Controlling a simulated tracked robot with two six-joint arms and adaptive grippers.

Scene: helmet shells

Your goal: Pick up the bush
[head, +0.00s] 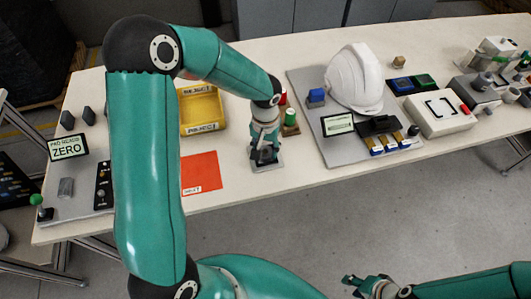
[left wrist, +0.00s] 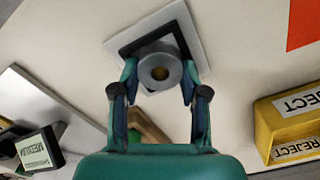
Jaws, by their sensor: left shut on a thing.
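The bush (left wrist: 148,66) is a grey ring with a dark bore and a brass-coloured centre in the left wrist view. It is between the fingertips of my left gripper (left wrist: 160,80), which is shut on it. Below it is a small square pad (left wrist: 122,42) with a pale border and dark inner area; I cannot tell whether the bush touches it. In the head view my left gripper (head: 264,150) points down over this pad (head: 268,166), and its fingers mostly hide the bush. My right gripper (head: 368,285) is low in the head view, away from the table; its opening is unclear.
A yellow reject bin (head: 201,110) and a red mat (head: 200,173) lie left of the pad. A green-topped piece (head: 290,118) stands close behind it. To the right, a grey board (head: 308,92) carries a white helmet (head: 354,78) and a small display (head: 338,124).

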